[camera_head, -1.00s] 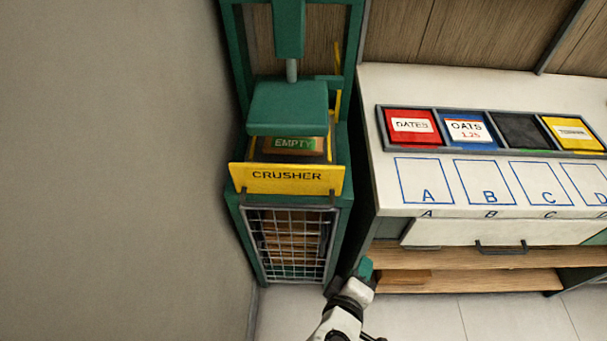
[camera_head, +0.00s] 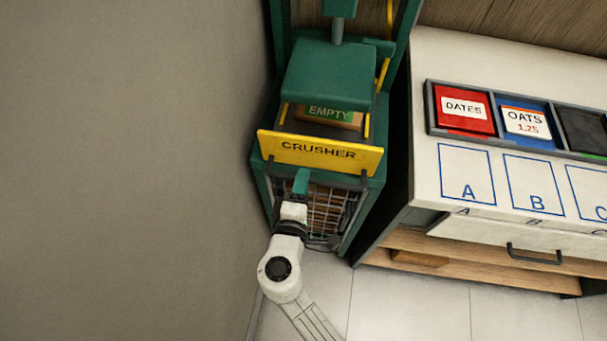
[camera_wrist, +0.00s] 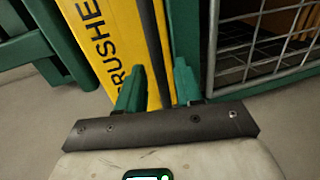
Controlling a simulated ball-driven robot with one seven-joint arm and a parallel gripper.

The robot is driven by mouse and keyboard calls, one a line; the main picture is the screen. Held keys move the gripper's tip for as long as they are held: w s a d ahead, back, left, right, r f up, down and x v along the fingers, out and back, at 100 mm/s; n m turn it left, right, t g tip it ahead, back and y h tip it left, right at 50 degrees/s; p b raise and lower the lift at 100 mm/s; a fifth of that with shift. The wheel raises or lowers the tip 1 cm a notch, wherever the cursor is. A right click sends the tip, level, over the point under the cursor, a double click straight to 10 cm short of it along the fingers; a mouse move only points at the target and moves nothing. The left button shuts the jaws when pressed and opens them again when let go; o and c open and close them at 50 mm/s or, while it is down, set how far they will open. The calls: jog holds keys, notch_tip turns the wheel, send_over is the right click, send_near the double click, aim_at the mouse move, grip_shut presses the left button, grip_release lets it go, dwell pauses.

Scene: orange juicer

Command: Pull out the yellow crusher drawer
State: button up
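The yellow crusher drawer front (camera_head: 320,153), lettered CRUSHER, sits low on the green crusher frame under the green press block (camera_head: 330,78). It also fills the upper left of the wrist view (camera_wrist: 112,45). A dark handle bar (camera_wrist: 152,45) runs along the panel. My gripper (camera_head: 300,182) is just below the panel, left of its middle. In the wrist view my gripper (camera_wrist: 160,84) has its green fingers apart, with the yellow panel and dark bar beyond and between them. I cannot tell whether they touch the bar.
A box labelled EMPTY (camera_head: 330,113) sits behind the drawer front. A wire-mesh compartment (camera_head: 330,212) is below. A plain wall (camera_head: 120,170) stands close on the left. A white counter (camera_head: 430,180) with labelled bins is on the right. The floor (camera_head: 410,305) in front is clear.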

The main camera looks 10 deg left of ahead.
jog(key=shift+x, duration=1.05)
jog(key=shift+c, duration=0.4)
grip_shut()
